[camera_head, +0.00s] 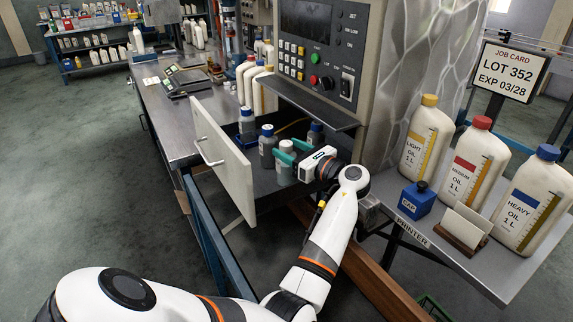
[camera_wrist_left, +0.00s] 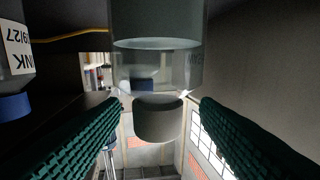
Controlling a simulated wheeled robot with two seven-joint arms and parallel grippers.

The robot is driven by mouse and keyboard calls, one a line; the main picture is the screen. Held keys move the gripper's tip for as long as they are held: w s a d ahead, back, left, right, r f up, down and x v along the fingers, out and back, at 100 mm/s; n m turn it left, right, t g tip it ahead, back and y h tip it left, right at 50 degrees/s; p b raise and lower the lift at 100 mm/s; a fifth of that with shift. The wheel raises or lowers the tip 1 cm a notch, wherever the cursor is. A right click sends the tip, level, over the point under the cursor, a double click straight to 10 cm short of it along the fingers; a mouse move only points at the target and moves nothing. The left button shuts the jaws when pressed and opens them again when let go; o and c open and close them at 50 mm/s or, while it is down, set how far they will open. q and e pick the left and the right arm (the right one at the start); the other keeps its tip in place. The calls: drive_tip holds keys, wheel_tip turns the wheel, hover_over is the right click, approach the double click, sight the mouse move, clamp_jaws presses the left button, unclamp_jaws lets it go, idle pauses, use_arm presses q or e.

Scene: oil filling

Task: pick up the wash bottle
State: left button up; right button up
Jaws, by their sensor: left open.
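The wash bottle (camera_head: 285,172), a clear bottle with grey contents and a grey cap, stands in the open drawer in the head view. It shows upside down in the left wrist view (camera_wrist_left: 155,65), its grey cap (camera_wrist_left: 158,120) between the fingers and its label partly cut off. My left gripper (camera_head: 287,152) reaches in from the right with teal fingers on either side of the bottle's upper part. In the left wrist view the ribbed fingers (camera_wrist_left: 160,125) are apart, with gaps beside the cap. My right gripper is out of view.
The drawer front (camera_head: 224,160) rises at left. The control panel (camera_head: 320,50) overhangs behind. Oil bottles (camera_head: 476,165) stand on the right shelf.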

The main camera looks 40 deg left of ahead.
sight(282, 145)
use_arm(q)
drive_tip(key=a, duration=0.3)
drive_tip(key=shift+w+a, duration=0.1)
drive_tip(key=shift+a, duration=0.1)
clamp_jaws()
wheel_tip(282, 145, up, 18)
idle(0.8)
